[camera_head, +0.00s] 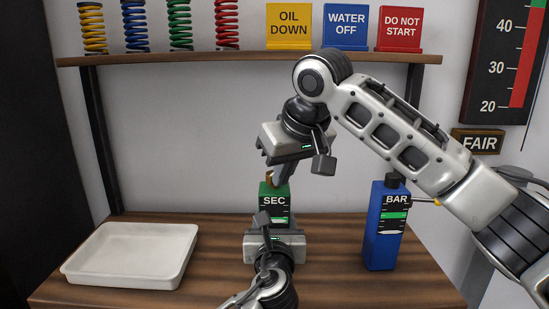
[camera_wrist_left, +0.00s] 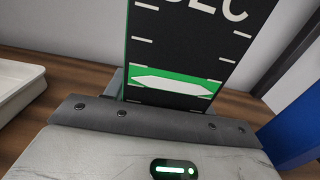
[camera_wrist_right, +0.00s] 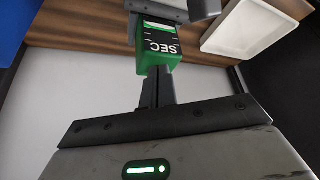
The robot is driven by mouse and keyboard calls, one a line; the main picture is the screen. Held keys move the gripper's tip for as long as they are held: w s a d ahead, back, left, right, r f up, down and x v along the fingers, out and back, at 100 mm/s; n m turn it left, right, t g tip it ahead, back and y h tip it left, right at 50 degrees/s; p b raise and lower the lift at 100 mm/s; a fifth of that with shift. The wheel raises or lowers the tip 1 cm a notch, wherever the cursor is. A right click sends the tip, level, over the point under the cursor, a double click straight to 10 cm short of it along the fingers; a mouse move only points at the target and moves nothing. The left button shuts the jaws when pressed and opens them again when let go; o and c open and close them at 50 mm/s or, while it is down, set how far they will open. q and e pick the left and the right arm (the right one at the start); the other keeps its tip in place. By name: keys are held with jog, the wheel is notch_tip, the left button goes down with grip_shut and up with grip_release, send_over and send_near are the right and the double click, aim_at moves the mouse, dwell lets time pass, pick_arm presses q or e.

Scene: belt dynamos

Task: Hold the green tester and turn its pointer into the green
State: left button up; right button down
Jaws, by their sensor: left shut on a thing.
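The green tester (camera_head: 274,200), marked SEC, stands upright on the bench. My left gripper (camera_head: 274,238) is shut on its lower body from the front. In the left wrist view, the tester's black scale (camera_wrist_left: 190,45) shows the white pointer (camera_wrist_left: 170,82) lying inside the green band (camera_wrist_left: 135,72). My right gripper (camera_head: 280,175) reaches down from above to the tester's top, beside a small brownish knob (camera_head: 268,177). In the right wrist view, its fingers (camera_wrist_right: 158,88) are close together at the tester's top (camera_wrist_right: 158,55). Whether they grip the knob is hidden.
A blue tester (camera_head: 384,225) marked BAR stands right of the green one. A white tray (camera_head: 130,255) lies at the left of the bench. Above, a shelf (camera_head: 250,57) carries springs and yellow, blue and red signs. A FAIR plate (camera_head: 478,141) is at right.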

pick_arm(q)
jog(key=shift+f, duration=0.2)
pick_arm(e)
jog(key=shift+s, duration=0.1)
jog(key=shift+s+d, duration=0.1)
jog(key=shift+s, duration=0.05)
jog(key=shift+r, duration=0.15)
notch_tip(320, 180, up, 6)
jog(key=shift+f, duration=0.15)
pick_arm(q)
jog(key=o, duration=1.6)
jog(key=shift+r, duration=0.1)
jog(key=shift+o, duration=0.2)
jog(key=shift+s, duration=0.1)
